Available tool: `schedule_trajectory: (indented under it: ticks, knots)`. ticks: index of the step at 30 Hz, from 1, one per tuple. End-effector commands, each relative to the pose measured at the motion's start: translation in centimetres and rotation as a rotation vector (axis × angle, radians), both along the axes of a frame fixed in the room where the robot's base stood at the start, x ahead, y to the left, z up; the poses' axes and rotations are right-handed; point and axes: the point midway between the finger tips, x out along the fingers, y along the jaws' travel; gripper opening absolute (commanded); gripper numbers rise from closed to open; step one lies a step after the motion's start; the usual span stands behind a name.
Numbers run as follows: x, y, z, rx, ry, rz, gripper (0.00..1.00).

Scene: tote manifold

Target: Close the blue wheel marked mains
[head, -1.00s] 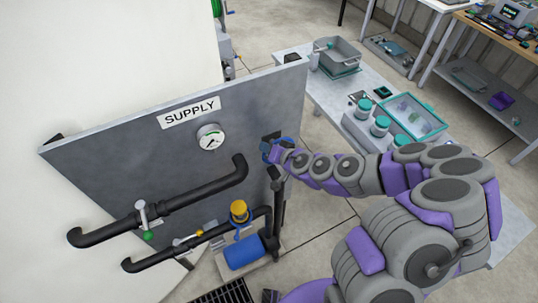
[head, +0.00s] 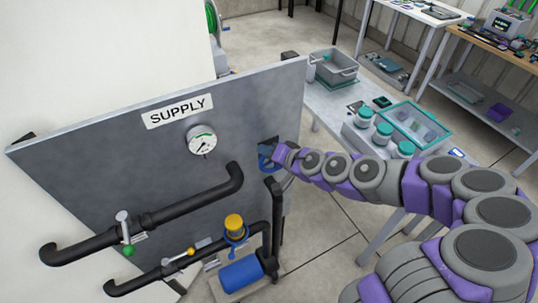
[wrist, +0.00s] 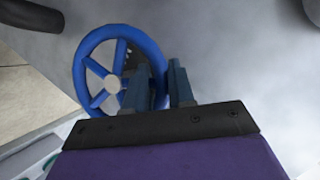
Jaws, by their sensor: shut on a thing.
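The blue wheel (head: 264,162) is mounted at the right end of the grey SUPPLY panel (head: 110,140). In the wrist view the wheel (wrist: 112,83) shows a round rim, several spokes and a pale hub. My gripper (head: 276,157) is at the wheel, its arm reaching in from the right. In the wrist view my gripper (wrist: 160,80) is shut on the right side of the rim, one finger on each side of it. The left finger hides part of the wheel. No mains marking is readable.
A pressure gauge (head: 202,141) sits on the panel. Black pipes (head: 190,207), a yellow-topped valve (head: 234,225) and a blue pump (head: 242,274) are below and left of my gripper. A bench (head: 335,122) with a grey tote (head: 335,68) and teal-lidded jars (head: 365,113) stands behind my arm.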

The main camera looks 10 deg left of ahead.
Motion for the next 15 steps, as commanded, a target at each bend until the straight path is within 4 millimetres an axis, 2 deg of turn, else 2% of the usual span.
schedule_trajectory:
  ticks: [9,10,15]
  knots:
    - [0.32,-0.21,0.36,0.0,-0.012,-0.008,0.0]
    - [0.32,-0.21,0.36,0.0,-0.012,-0.008,0.26]
    - [0.19,-0.19,0.26,0.0,-0.008,-0.005,0.42]
